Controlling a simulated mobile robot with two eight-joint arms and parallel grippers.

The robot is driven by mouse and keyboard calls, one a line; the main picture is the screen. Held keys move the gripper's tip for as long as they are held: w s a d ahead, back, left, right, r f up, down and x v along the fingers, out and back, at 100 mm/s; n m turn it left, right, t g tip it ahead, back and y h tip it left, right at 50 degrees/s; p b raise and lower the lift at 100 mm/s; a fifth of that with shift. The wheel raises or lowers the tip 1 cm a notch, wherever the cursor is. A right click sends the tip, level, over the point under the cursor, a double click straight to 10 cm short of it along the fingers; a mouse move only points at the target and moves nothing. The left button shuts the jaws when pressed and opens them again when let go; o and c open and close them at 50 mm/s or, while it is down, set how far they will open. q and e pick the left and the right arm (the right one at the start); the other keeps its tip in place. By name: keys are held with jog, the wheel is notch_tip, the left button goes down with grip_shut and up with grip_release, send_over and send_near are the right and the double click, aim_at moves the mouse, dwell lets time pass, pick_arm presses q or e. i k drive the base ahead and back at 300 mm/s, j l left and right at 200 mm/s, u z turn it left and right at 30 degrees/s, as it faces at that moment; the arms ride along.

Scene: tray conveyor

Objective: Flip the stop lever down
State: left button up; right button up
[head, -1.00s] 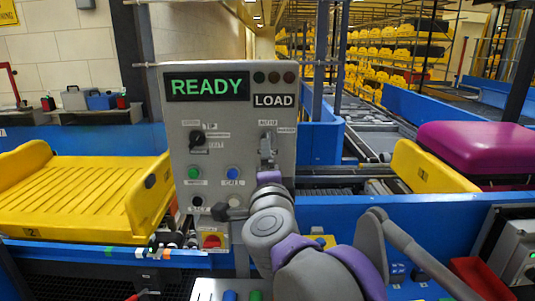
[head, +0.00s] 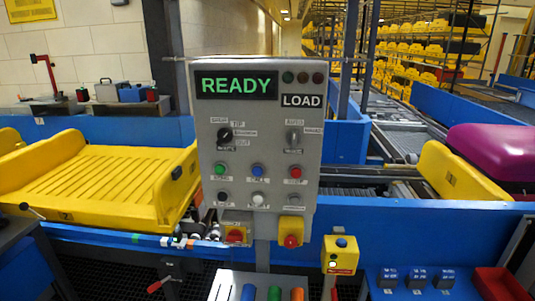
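Neither of my grippers is in view. A grey control panel (head: 257,195) stands upright in the middle, with a green READY display (head: 236,85) and a LOAD sign (head: 302,101). A lever with a red handle (head: 160,284) sticks out low at the left, below the conveyor edge. A thin lever with a dark knob (head: 25,207) shows at the far left. I cannot tell which of these is the stop lever. The panel carries dark rotary switches (head: 224,135) and several coloured buttons (head: 257,170).
A yellow tray (head: 95,180) sits on the blue conveyor at the left. Another yellow tray (head: 452,175) with a purple suitcase (head: 492,155) is at the right. A yellow button box (head: 341,254) stands on a post in front. A red bin (head: 497,284) is at the lower right.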

aim_at(153, 286)
jog(key=u, duration=1.2)
